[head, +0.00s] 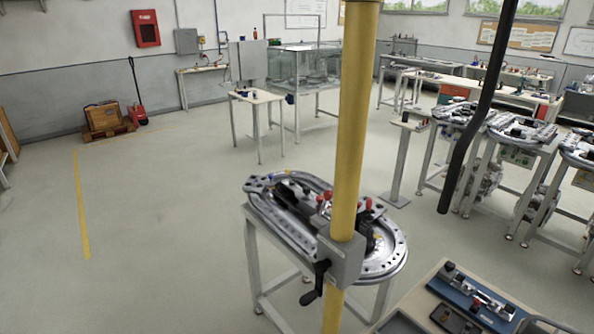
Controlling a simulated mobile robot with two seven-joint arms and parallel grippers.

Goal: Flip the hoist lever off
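A yellow vertical pole (352,120) stands close in front of me, right of the middle of the view. A grey box (342,262) is fixed around it low down. A black lever (318,284) sits on the left side of this box, its knobbed end pointing down and slightly left. It looks like the hoist lever, but no label is readable. Neither of my grippers is in view, and nothing is seen touching the lever.
Behind the pole stands a table with an oval metal ring track (262,189). A black hanging bar (478,110) comes down at the right. A workbench with a blue fixture (470,295) is at the lower right. More track tables stand at the right. The left floor is open.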

